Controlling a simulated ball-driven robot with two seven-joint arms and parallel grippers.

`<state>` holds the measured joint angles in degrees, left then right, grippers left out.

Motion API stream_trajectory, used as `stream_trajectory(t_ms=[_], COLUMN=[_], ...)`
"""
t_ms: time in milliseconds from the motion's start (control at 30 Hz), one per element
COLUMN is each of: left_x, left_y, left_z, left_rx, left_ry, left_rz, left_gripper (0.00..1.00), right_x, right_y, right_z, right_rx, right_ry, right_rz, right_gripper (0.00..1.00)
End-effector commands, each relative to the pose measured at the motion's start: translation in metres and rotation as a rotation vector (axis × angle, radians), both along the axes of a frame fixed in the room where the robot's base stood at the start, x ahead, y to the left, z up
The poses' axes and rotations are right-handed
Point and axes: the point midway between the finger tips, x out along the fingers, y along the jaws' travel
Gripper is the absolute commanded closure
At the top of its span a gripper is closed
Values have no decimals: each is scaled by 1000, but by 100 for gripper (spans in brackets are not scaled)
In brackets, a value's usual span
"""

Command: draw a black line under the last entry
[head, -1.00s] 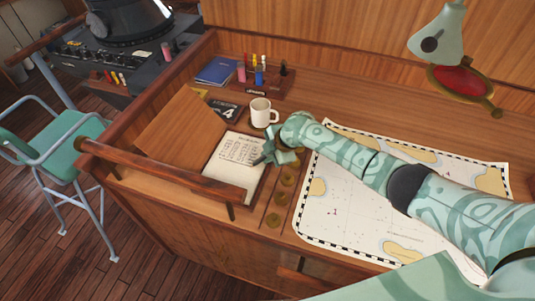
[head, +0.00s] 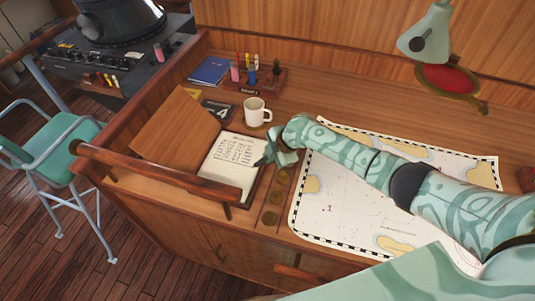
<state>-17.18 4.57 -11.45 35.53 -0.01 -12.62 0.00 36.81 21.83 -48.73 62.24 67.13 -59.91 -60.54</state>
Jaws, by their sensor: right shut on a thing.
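The open log book (head: 222,172) lies on the desk, its white page showing several rows of dark writing in the upper part. The lower part of the page looks blank. My right gripper (head: 268,159) is at the right edge of the page, shut on a small dark thing that looks like a black pen. Its dark tip points down and left, near the page edge; I cannot tell whether it touches. The fingers hide most of it. My left gripper is not in view.
A white mug (head: 257,110) stands just behind my right gripper. A pen rack (head: 267,82) with several coloured pens is at the back. A sea chart (head: 335,205) lies under my right arm. A wooden rail (head: 155,169) runs along the front left.

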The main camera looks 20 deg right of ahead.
Motion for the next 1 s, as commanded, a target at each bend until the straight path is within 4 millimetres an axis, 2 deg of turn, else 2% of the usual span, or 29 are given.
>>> stream_trajectory(t_ms=[367, 1000], left_x=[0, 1], left_y=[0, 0], left_z=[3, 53], left_rx=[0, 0], left_ry=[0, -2], left_rz=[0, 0], left_gripper=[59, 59], right_x=[0, 0], right_y=[0, 0], right_z=[3, 57], right_rx=[0, 1], right_ry=[0, -1], right_rz=[0, 0], right_gripper=[100, 100])
